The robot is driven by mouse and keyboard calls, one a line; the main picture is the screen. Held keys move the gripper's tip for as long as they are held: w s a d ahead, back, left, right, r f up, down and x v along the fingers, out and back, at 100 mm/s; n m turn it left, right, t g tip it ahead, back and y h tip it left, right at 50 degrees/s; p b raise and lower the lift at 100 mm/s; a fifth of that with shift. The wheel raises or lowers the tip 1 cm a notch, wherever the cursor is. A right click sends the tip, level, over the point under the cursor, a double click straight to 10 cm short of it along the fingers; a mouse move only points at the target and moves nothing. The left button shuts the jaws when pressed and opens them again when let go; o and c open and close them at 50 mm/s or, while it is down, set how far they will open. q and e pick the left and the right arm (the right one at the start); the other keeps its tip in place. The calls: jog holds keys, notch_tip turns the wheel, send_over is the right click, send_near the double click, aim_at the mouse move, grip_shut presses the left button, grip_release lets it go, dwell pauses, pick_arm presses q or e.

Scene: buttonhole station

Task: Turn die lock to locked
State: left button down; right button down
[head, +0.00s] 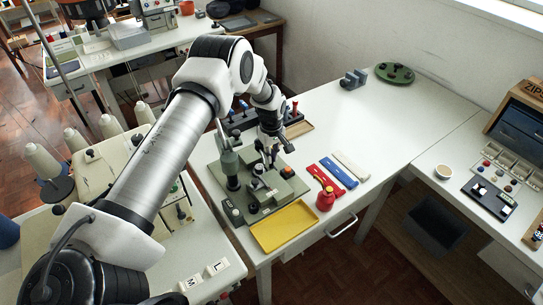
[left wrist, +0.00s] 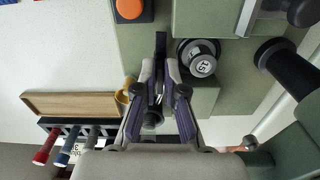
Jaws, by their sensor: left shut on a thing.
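The green buttonhole machine (head: 262,207) stands on the white table, with an orange button (head: 288,172) on its right side. My left gripper (head: 270,158) reaches down over it from above. In the left wrist view my left gripper (left wrist: 160,86) is shut on a slim black lever (left wrist: 160,46), which looks like the die lock's handle. A round die marked 15 (left wrist: 202,64) sits just right of the fingers. A yellow part (left wrist: 125,91) shows to their left. The lock's marks are hidden or too small to read. My right gripper is not in view.
A yellow tray (head: 285,226) lies in front of the machine. A red oil can (head: 325,197) and red (head: 325,176), blue (head: 338,173) and white strips (head: 351,165) lie to its right. A wooden tray (left wrist: 72,103) and coloured-handled tools are close by. The table's back right is mostly clear.

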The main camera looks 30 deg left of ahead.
pick_arm(q)
jog(key=m+b, duration=0.2)
jog(key=m, duration=0.2)
jog(key=shift+f+b, duration=0.25)
jog(key=shift+b, duration=0.15)
jog(key=m+b, duration=0.2)
jog(key=m, duration=0.4)
jog(key=shift+m, duration=0.3)
jog(key=m+b, duration=0.1)
jog(key=m, duration=0.2)
jog(key=shift+m, duration=0.3)
jog(key=shift+s+m+b, duration=0.1)
jog(key=shift+m+b, duration=0.5)
jog(key=shift+m, duration=0.9)
